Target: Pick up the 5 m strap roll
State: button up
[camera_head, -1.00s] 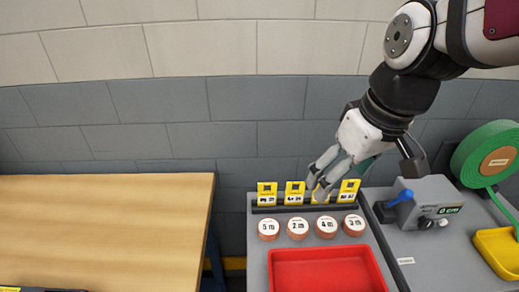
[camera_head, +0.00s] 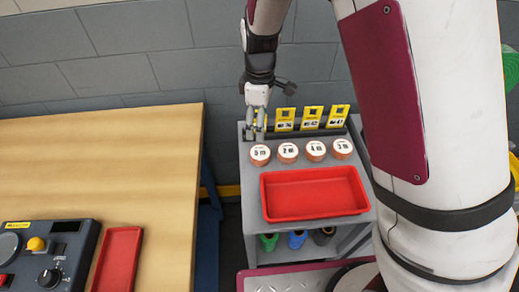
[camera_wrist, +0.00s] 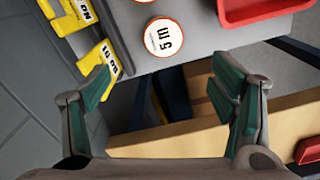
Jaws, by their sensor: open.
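The 5 m strap roll (camera_head: 260,155) is a short orange-sided disc with a white "5 m" top, lying flat on the grey cart top (camera_head: 250,190). It is leftmost in a row of several rolls. In the wrist view the 5 m roll (camera_wrist: 164,38) is fully visible, beyond the fingertips and roughly centred between them. My gripper (camera_head: 256,132) hangs just behind the roll, by the left end of the yellow cards. Its teal-padded fingers (camera_wrist: 168,88) are open, with nothing between them. I cannot tell its height above the cart.
The 2 m roll (camera_head: 288,151) stands close to the right of the 5 m roll. Yellow cards (camera_head: 311,117) stand behind the row. An empty red tray (camera_head: 315,192) is in front. A wooden table (camera_head: 120,150) is to the left, across a gap.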

send_over(259, 152)
jog(key=f, duration=0.7)
jog(key=shift+w+d+f, duration=0.15)
jog(key=shift+w+f, duration=0.05)
jog(key=shift+f, duration=0.2)
jog(key=shift+s+f+p, duration=0.2)
jog(key=shift+f+p, duration=0.2)
jog(key=shift+f, duration=2.35)
jog(key=c, duration=1.3)
